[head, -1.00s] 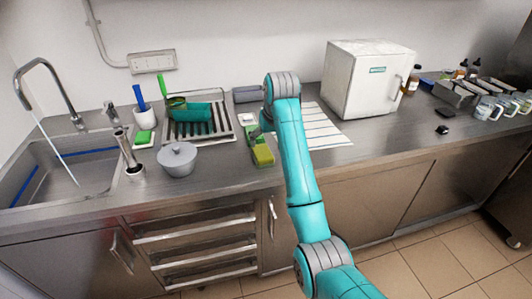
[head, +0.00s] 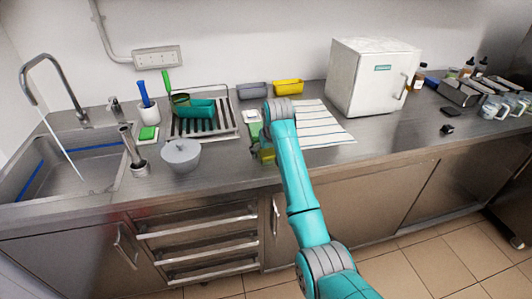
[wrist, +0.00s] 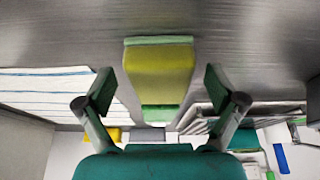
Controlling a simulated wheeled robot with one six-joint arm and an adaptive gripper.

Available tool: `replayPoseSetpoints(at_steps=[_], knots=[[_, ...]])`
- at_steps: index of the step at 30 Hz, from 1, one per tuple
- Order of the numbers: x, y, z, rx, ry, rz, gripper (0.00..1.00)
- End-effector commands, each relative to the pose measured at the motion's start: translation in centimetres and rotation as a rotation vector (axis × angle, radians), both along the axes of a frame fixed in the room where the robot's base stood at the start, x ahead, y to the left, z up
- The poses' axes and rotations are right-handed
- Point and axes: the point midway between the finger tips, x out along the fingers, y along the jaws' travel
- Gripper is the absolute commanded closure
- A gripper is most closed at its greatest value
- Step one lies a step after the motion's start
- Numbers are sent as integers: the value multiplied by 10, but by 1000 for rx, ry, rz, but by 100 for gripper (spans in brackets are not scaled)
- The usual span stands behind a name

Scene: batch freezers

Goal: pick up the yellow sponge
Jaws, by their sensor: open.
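The yellow sponge (wrist: 160,70), a block with green ends, lies on the steel counter in the wrist view. It appears between my two spread fingers, with a clear gap on each side. My gripper (wrist: 159,90) is open and holds nothing. In the head view the sponge (head: 267,156) is near the counter's front edge, partly hidden by my gripper (head: 256,140), which is over and beside it.
A yellow bin (head: 289,86) sits by the wall.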

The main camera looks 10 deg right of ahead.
Motion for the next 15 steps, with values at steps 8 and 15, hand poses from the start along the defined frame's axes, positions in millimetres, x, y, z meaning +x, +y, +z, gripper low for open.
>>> replayPoseSetpoints(at_steps=[8,15], knots=[[0,0,0,0,0,0,39],[0,0,0,0,1,0,64]])
